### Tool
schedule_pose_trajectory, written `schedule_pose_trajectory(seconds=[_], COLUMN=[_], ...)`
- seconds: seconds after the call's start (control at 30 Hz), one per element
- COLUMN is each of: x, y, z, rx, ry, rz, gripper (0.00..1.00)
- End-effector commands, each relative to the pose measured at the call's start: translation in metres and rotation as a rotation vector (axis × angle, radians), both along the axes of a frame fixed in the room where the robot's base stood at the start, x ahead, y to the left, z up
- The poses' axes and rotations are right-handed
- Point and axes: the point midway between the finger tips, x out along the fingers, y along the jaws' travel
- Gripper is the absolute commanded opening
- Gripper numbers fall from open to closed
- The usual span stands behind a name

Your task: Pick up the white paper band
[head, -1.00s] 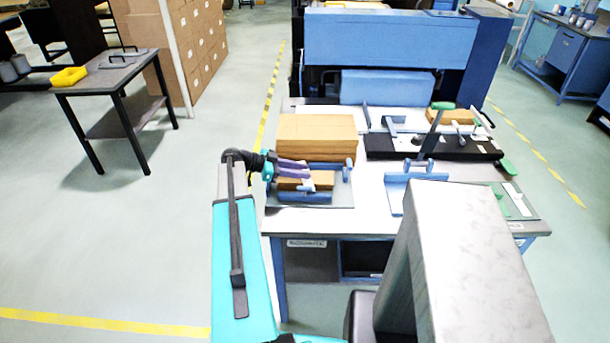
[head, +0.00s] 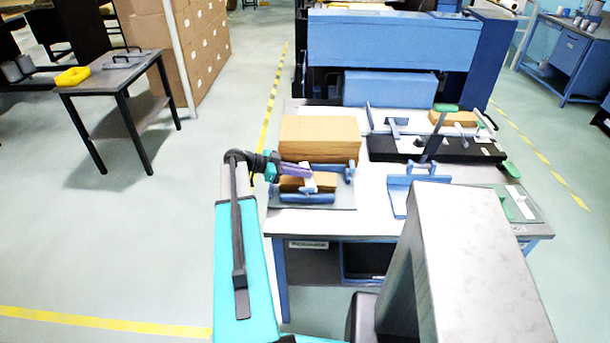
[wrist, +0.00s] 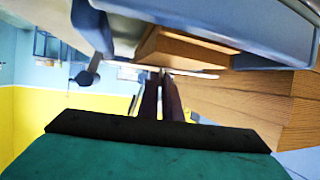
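The white paper band (head: 309,184) is a narrow white strip across the small brown block of kraft sheets (head: 292,184) in the blue holder on the table. It also shows as a thin pale strip in the wrist view (wrist: 198,74). My gripper (head: 308,172) reaches in from the left, its purple fingers drawn together with their tips at the band. In the wrist view the two dark fingers (wrist: 162,78) lie close together, with the pale strip at their tips. The fingers hide part of the band.
A taller brown stack (head: 320,135) stands just behind the holder. The blue holder (head: 306,198) has upright posts near my gripper. A blue bracket (head: 410,190) and a black fixture (head: 400,150) stand to the right. Bare tabletop (head: 370,195) lies between.

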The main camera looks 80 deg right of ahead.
Motion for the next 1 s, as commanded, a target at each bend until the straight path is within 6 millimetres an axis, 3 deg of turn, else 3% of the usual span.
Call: schedule_pose_trajectory(seconds=[0.37, 1.0], x=[0.000, 0.001], y=[0.000, 0.000], z=[0.020, 0.092], rx=[-0.002, -0.001], ry=[-0.001, 0.000], rz=[0.000, 0.001], gripper=[0.00, 0.00])
